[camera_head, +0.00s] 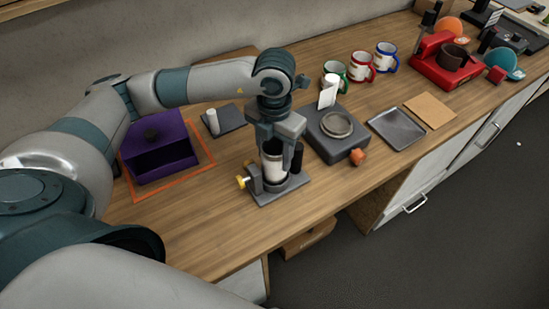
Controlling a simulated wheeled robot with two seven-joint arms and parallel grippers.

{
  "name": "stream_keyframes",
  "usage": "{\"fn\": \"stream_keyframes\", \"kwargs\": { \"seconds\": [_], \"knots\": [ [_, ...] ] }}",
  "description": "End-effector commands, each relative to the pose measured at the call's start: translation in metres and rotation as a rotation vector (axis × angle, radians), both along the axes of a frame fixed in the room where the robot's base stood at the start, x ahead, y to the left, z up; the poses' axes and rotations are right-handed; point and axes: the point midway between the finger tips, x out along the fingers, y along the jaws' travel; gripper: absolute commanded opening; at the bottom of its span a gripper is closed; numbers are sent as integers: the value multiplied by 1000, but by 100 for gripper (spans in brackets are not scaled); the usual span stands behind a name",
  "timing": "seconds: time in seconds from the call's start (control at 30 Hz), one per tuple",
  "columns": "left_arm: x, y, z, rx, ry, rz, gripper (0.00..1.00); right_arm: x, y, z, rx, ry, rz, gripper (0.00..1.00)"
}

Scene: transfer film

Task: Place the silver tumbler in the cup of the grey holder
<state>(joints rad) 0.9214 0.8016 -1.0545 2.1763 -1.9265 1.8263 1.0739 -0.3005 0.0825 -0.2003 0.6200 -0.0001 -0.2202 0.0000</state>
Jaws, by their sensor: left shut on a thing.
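The grey holder (284,193) stands near the middle of the wooden counter, with a flat base and a yellow knob on its left side. The silver tumbler (273,171) is upright at the holder, and its lower part appears to be within the holder's cup. I cannot tell whether it rests on the bottom. My left gripper (277,146) points down from above and is shut on the tumbler near its top. The fingers hide part of its rim. A dark cylinder (297,157) stands close at its right. My right gripper is not in view.
A purple box (160,158) stands on an orange-edged mat at left. A grey device (319,138) with a round plate is just right of the holder. Several mugs, a metal tray (397,128) and a red machine (444,68) are further right. The counter's front edge is close.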

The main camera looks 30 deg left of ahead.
Motion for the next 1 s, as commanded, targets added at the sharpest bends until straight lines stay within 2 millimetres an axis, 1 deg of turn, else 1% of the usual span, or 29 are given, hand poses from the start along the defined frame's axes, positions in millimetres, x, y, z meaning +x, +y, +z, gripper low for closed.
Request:
{"fn": "stream_keyframes", "kwargs": {
  "seconds": [0.03, 0.1, 0.23, 0.53, 0.7, 0.73, 0.77, 0.8, 1.0],
  "knots": [
    [-1, 0, -4, 0, 3, 0, 16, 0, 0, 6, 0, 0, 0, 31],
    [-1, 0, -12, 0, 4, 0, 16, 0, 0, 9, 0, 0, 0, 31],
    [-1, 0, -25, 0, 2, 1, 16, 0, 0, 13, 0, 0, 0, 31],
    [0, 0, -28, -1, -1, 0, 16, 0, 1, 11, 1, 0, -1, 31],
    [0, 0, -32, -1, -1, -1, 16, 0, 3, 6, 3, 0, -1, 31],
    [0, 0, -31, 0, 0, -1, 55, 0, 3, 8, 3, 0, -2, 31],
    [0, 0, -31, 0, 0, -1, 62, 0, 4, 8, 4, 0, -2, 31],
    [0, 0, -31, 0, 0, -1, 66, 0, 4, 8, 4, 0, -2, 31],
    [0, 0, -31, 0, 0, -1, 66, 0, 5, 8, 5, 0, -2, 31]
  ]
}}
